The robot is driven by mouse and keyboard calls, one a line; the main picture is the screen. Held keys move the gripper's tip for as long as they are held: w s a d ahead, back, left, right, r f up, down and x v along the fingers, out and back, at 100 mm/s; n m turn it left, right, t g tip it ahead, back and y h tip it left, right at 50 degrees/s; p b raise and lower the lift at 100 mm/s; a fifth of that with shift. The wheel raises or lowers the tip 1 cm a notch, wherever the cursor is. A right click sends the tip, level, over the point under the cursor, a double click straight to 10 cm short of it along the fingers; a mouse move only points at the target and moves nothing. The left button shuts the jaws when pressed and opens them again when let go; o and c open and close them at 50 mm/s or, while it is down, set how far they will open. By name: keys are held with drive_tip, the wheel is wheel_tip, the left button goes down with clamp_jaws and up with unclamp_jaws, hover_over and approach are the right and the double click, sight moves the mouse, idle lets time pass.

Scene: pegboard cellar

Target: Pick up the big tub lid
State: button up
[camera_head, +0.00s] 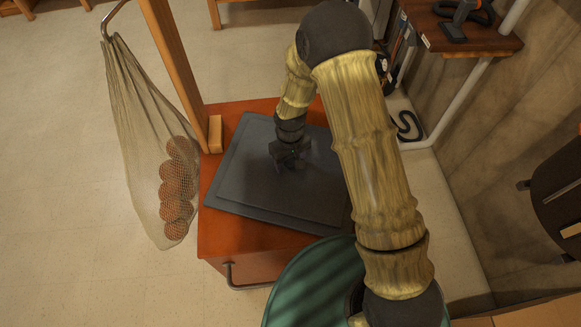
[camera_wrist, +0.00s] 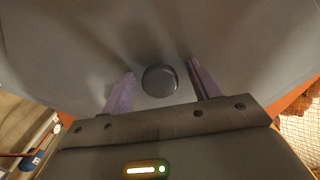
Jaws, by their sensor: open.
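The big tub lid (camera_head: 250,175) is a dark grey rectangular slab with a raised middle, lying flat on an orange-red cabinet top (camera_head: 235,237). It fills most of the wrist view (camera_wrist: 240,50), where a round dark knob (camera_wrist: 159,80) stands on it. My gripper (camera_head: 290,160) is over the middle of the lid. In the wrist view my gripper (camera_wrist: 160,85) is open, with one purple finger on each side of the knob and gaps on both sides. The knob is hidden behind my gripper in the head view. I cannot tell how far down the fingers reach.
A wooden post (camera_head: 172,60) rises at the cabinet's left edge. A net of orange balls (camera_head: 150,150) hangs left of it. A wooden shelf (camera_head: 463,35) with tools is at the upper right. The floor (camera_head: 60,200) at left is clear.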

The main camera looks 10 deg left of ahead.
sight(291, 160)
drive_tip(key=c, duration=1.2)
wheel_tip(291, 160, up, 10)
drive_tip(key=shift+r, duration=0.1)
drive_tip(key=shift+w+d, duration=0.1)
